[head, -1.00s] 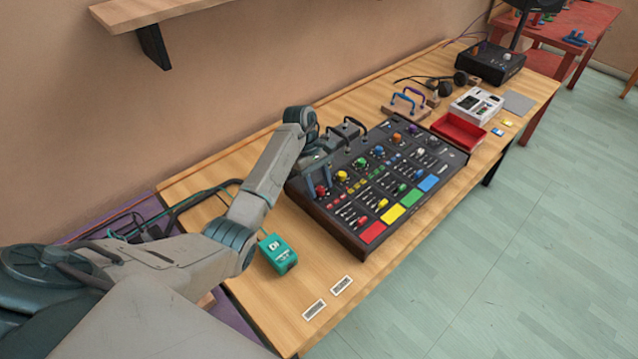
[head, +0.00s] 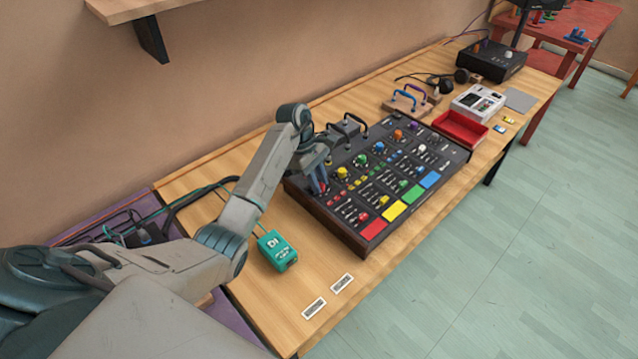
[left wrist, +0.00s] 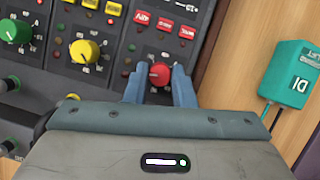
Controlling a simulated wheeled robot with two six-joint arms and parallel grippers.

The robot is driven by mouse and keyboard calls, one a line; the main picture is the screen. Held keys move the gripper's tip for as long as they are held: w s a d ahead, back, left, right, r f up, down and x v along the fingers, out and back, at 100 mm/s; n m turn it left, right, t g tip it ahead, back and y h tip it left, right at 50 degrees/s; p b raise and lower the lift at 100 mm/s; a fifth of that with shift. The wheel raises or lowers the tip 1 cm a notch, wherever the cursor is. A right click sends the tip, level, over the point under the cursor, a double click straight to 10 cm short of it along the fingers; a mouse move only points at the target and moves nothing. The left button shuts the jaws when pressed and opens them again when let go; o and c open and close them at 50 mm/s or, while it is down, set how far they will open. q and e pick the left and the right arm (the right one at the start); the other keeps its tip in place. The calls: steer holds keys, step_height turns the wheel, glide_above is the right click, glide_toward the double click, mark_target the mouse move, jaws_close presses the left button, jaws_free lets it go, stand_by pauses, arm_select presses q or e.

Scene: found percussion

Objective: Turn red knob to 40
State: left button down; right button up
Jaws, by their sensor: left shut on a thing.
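The red knob (left wrist: 160,73) sits on the dark mixer panel (head: 352,205), at its near left corner in the head view. My left gripper (head: 319,187) reaches down over that corner. In the left wrist view its two blue fingers (left wrist: 160,80) are shut on the red knob, one on each side. In the head view the fingers mostly hide the knob. A scale is printed around the knob, but its numbers and the pointer are too small to read. My right gripper does not show.
A yellow knob (left wrist: 84,51) and a green knob (left wrist: 14,30) stand beside the red one. A teal DI box (head: 277,251) lies left of the mixer. Black handles (head: 353,126) rise at its back edge. A red tray (head: 460,130) stands beyond it.

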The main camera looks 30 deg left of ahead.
arm_select(q)
steer(key=n+b, duration=0.1)
steer(key=n, duration=0.1)
steer(key=n+t+b, duration=0.1)
steer(key=n, duration=0.1)
steer(key=shift+s+f, duration=0.15)
steer(key=shift+n+t+b, duration=0.55)
steer(key=shift+n+t, duration=0.05)
steer(key=shift+n, duration=0.2)
steer(key=shift+y, duration=0.3)
steer(key=shift+n, duration=0.4)
steer(key=c, duration=1.2)
jaws_free()
steer(key=shift+c, duration=0.2)
